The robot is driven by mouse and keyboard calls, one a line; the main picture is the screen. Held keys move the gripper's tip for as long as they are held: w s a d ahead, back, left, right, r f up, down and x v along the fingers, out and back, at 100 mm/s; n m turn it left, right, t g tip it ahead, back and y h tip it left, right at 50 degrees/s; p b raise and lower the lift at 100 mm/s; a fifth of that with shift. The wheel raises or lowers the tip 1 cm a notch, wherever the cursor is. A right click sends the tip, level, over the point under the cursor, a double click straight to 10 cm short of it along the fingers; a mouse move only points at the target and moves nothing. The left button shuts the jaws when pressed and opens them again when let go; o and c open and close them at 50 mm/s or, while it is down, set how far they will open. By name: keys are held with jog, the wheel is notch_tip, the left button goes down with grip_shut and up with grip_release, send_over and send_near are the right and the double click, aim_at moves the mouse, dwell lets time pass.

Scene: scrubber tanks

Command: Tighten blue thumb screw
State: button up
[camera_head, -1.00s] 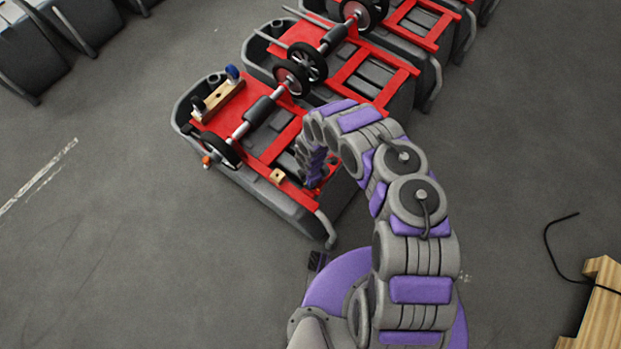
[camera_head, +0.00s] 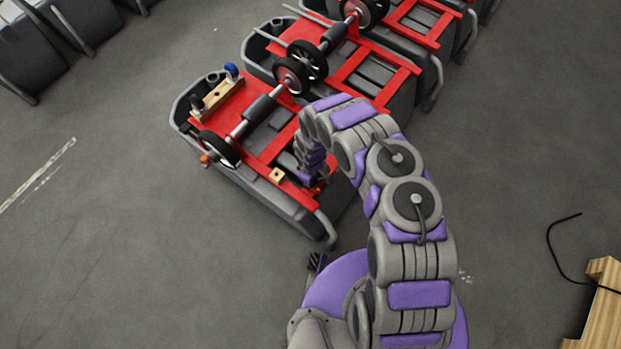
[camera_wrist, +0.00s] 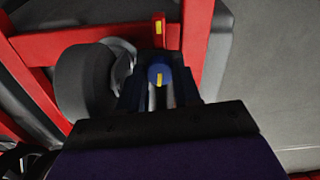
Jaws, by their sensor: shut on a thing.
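The blue thumb screw (camera_wrist: 156,73), with a yellow mark on it, shows in the middle of the wrist view. My gripper (camera_wrist: 161,92) is shut on it, with a dark finger on each side. A red upright part with a yellow mark (camera_wrist: 159,29) stands just beyond the screw. In the head view my gripper (camera_head: 316,182) is low over the near right end of the nearest scrubber tank's red frame (camera_head: 268,150). The screw cannot be made out there, as my arm covers that spot.
A rounded grey part (camera_wrist: 84,82) lies close left of my gripper. The nearest tank also carries a wheeled axle (camera_head: 238,130) and a wooden block (camera_head: 216,98) with blue and black pieces. More tanks stand behind.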

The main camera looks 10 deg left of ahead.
jog(key=m+b, duration=0.1)
jog(key=m, duration=0.3)
jog(key=shift+w+a+m+b, duration=0.2)
jog(key=shift+m+b, duration=0.1)
jog(key=shift+b, duration=0.05)
jog(key=m+b, duration=0.2)
jog(key=m, duration=0.2)
jog(key=shift+m, duration=0.3)
jog(key=m+b, duration=0.3)
jog(key=m, duration=0.1)
jog(key=shift+m+b, duration=0.3)
jog(key=shift+b, duration=0.05)
jog(key=m+b, duration=0.1)
jog(key=m, duration=0.7)
jog(key=shift+r+b, duration=0.1)
jog(key=shift+b, duration=0.25)
jog(key=m, duration=0.4)
jog(key=shift+m, duration=0.3)
jog(key=m, duration=0.4)
jog(key=shift+m, duration=2.1)
jog(key=shift+w, duration=0.1)
